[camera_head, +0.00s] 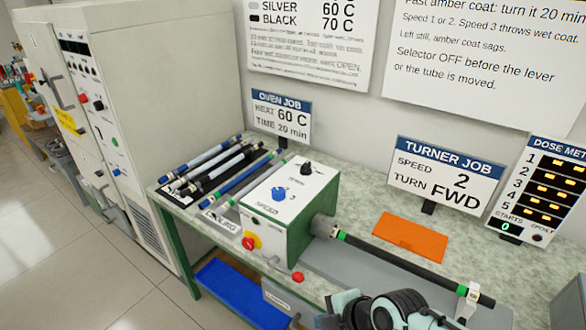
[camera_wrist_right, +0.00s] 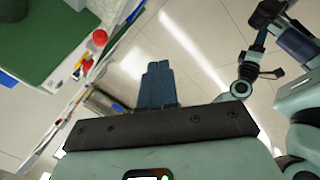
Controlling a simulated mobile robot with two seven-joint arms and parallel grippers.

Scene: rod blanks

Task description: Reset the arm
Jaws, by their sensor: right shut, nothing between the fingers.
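My right gripper (camera_wrist_right: 157,72) shows in the right wrist view with its two dark blue fingers pressed together and nothing between them. Pale floor lies beyond the fingertips, and they touch nothing that I can see. In the head view, pale green and black parts of my arm show at the bottom edge, in front of the turner bench; the fingers cannot be made out there. My left gripper cannot be made out in either view.
A bench (camera_head: 365,217) carries a turner box (camera_head: 290,214) with a blue knob, holding a black rod (camera_head: 400,262). Several rods lie on a rack at its left. An orange mat (camera_head: 410,237) lies behind the rod. A tall oven cabinet (camera_head: 130,100) stands left. Floor is clear at lower left.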

